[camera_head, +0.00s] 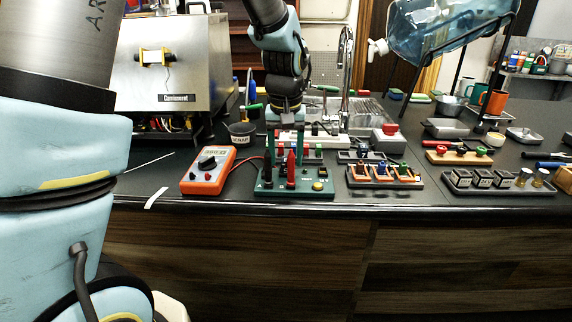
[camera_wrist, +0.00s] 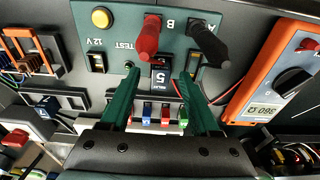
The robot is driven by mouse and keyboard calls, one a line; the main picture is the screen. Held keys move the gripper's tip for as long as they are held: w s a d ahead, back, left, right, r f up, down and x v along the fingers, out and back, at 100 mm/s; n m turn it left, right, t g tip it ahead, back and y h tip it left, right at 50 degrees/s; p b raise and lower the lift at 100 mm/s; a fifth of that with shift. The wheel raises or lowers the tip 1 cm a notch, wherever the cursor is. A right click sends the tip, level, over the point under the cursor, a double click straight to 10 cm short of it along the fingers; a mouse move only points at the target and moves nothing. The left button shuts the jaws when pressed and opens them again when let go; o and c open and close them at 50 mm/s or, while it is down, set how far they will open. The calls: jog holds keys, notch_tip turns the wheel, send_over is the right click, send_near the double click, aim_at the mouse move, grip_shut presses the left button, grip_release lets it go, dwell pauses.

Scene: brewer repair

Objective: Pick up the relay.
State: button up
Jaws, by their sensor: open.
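In the wrist view a small black relay (camera_wrist: 160,77), with a white label reading 5, sits at the green test board (camera_wrist: 120,42), beside the red probe (camera_wrist: 149,38) and black probe (camera_wrist: 211,43). My gripper (camera_wrist: 158,84) is open, its two green fingers on either side of the relay, with gaps visible between. In the head view my gripper (camera_head: 285,152) points down just behind the probes of the green test board (camera_head: 300,194); I cannot clearly make out the relay there. Several labelled black relays (camera_head: 481,178) stand in a tray (camera_head: 513,189) at the right.
An orange multimeter (camera_head: 208,171) lies left of the board, with a red lead running to it. A small dark cup (camera_head: 241,134) stands behind it. A rack of orange-framed parts (camera_head: 384,179) is to the right. The opened steel brewer (camera_head: 170,78) stands at the back left.

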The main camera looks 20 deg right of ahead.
jog(key=shift+f, duration=0.35)
jog(key=shift+c, duration=0.3)
grip_shut()
